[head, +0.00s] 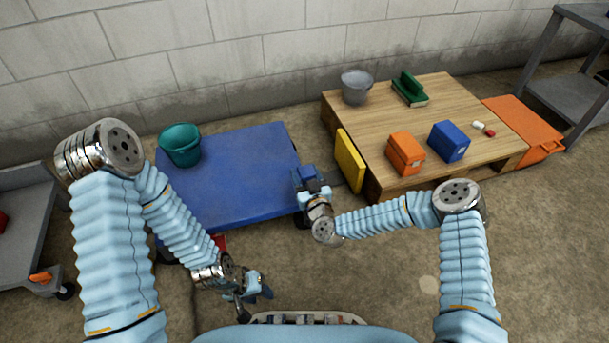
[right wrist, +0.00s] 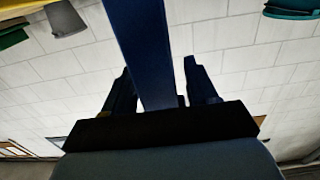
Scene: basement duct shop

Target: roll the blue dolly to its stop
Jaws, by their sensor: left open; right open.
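The blue dolly (head: 235,165) stands on the floor at centre left in the head view, a flat blue deck with a teal bucket (head: 180,146) on its far left corner. My right gripper (head: 311,182) is at the dolly's right edge, with its jaws open. In the right wrist view a blue bar (right wrist: 142,45) runs between its two fingers (right wrist: 158,80); whether they touch it I cannot tell. My left gripper (head: 254,294) is open and empty over the floor in front of the dolly. A yellow panel (head: 350,160) stands upright against the wooden platform; it may be the stop.
The low wooden platform (head: 450,95) at right holds a grey bucket (head: 356,88), an orange box (head: 405,154), a blue box (head: 449,141) and a green object (head: 409,89). A grey cart (head: 30,230) is at left. A block wall lies behind; a narrow floor gap separates dolly and panel.

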